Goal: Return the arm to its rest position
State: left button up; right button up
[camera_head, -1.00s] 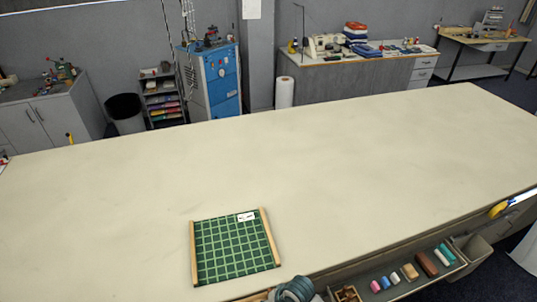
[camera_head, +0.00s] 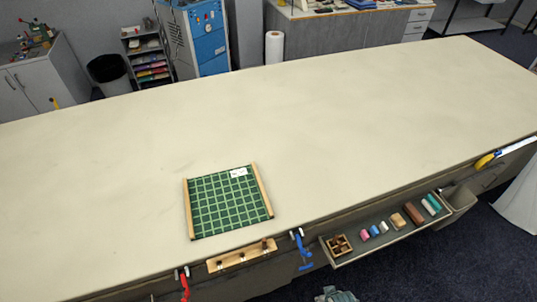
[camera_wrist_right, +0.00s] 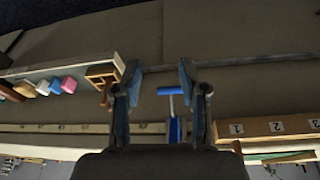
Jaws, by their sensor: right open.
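In the right wrist view my right gripper (camera_wrist_right: 159,78) is open, with its two dark fingers apart and nothing held between them. A blue clamp (camera_wrist_right: 173,128) shows beyond and between the fingers, at the table's front side. In the head view only a small grey-green part of my right arm shows at the bottom edge, below the table front; the fingers cannot be made out there. My left gripper is not in view. A green checked board (camera_head: 227,204) with wooden side rails lies flat on the long cloth table (camera_head: 330,130).
Along the table's front edge are a red clamp (camera_head: 184,284), a wooden hook rack (camera_head: 242,257), a blue clamp (camera_head: 302,250) and a tray (camera_head: 385,246) of small coloured pieces. A yellow-handled tool (camera_head: 485,160) lies farther right. Most of the tabletop is clear.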

jog(key=s+d+f+g+b, duration=0.1)
jog(key=s+f+b, duration=0.15)
jog(key=f, duration=1.15)
jog(key=s+f+b, duration=0.1)
jog(key=s+f, duration=0.3)
jog(key=f, duration=1)
jog(key=s+d+f+g+b, duration=0.1)
jog(key=s+d+f, duration=0.1)
jog(key=s+f, duration=1)
jog(key=shift+s+d, duration=0.3)
jog(key=shift+s, duration=0.9)
